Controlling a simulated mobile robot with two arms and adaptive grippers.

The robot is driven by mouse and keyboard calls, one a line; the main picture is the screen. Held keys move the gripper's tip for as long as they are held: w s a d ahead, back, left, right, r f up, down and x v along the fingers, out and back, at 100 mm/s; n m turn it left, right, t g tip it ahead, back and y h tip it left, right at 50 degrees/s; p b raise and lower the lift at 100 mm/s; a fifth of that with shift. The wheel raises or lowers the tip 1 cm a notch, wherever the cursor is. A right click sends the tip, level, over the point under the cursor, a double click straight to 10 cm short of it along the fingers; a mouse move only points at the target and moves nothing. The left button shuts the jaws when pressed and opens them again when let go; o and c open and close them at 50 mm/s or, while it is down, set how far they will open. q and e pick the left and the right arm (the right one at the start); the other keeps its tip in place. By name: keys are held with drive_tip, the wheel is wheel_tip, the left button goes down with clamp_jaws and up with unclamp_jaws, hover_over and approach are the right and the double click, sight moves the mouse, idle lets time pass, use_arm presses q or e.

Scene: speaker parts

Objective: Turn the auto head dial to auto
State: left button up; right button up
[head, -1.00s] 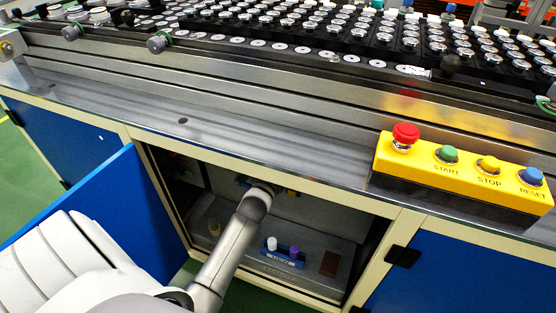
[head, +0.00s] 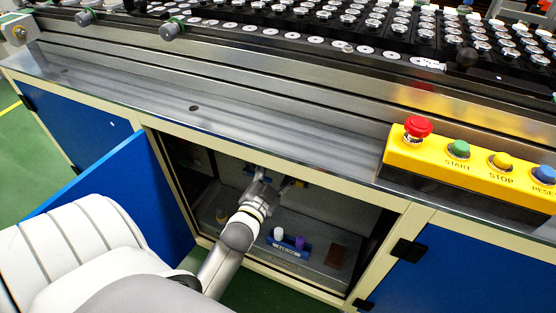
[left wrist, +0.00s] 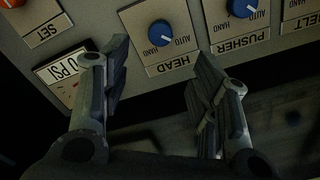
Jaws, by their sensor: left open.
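The head dial (left wrist: 161,32) is a blue round knob with a white mark, on a metal plate lettered HEAD, AUTO and HAND, upside down in the left wrist view. I cannot tell for certain which word its mark points to. My left gripper (left wrist: 161,58) is open and empty. Its fingers stand on either side below the dial, with the dial showing in the gap, apparently untouched. In the head view the left gripper (head: 263,177) reaches into the open cabinet. My right gripper is not in view.
The pusher dial (left wrist: 242,6) is right of the head dial, near the right finger. A 0 PSI display (left wrist: 68,72) is by the left finger. The blue cabinet door (head: 160,195) stands open at the left. A yellow button box (head: 470,170) sits on the ledge.

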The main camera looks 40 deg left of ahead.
use_arm(q)
drive_tip(key=shift+f, duration=0.1)
drive_tip(key=s+d+f+n+g+h, duration=0.1)
drive_tip(key=s+d+f+g, duration=0.35)
drive_tip(key=f, duration=0.45)
drive_tip(key=s+d+f+g+h, duration=0.25)
drive_tip(key=s+f, duration=0.25)
drive_tip(key=f, duration=0.4)
drive_tip(key=s+d+f+n+g+h, duration=0.1)
drive_tip(key=s+d+f+g, duration=0.3)
drive_tip(key=f, duration=0.6)
drive_tip(key=s+d+f+g, duration=0.35)
drive_tip(key=s+f, duration=0.25)
drive_tip(key=s, duration=0.5)
drive_tip(key=s+a+g+p, duration=0.2)
drive_tip(key=s+a+p, duration=0.1)
drive_tip(key=s+p, duration=1.2)
drive_tip(key=shift+s+r+m+p, duration=0.3)
drive_tip(key=shift+s+p, duration=0.1)
drive_tip(key=shift+s, duration=0.45)
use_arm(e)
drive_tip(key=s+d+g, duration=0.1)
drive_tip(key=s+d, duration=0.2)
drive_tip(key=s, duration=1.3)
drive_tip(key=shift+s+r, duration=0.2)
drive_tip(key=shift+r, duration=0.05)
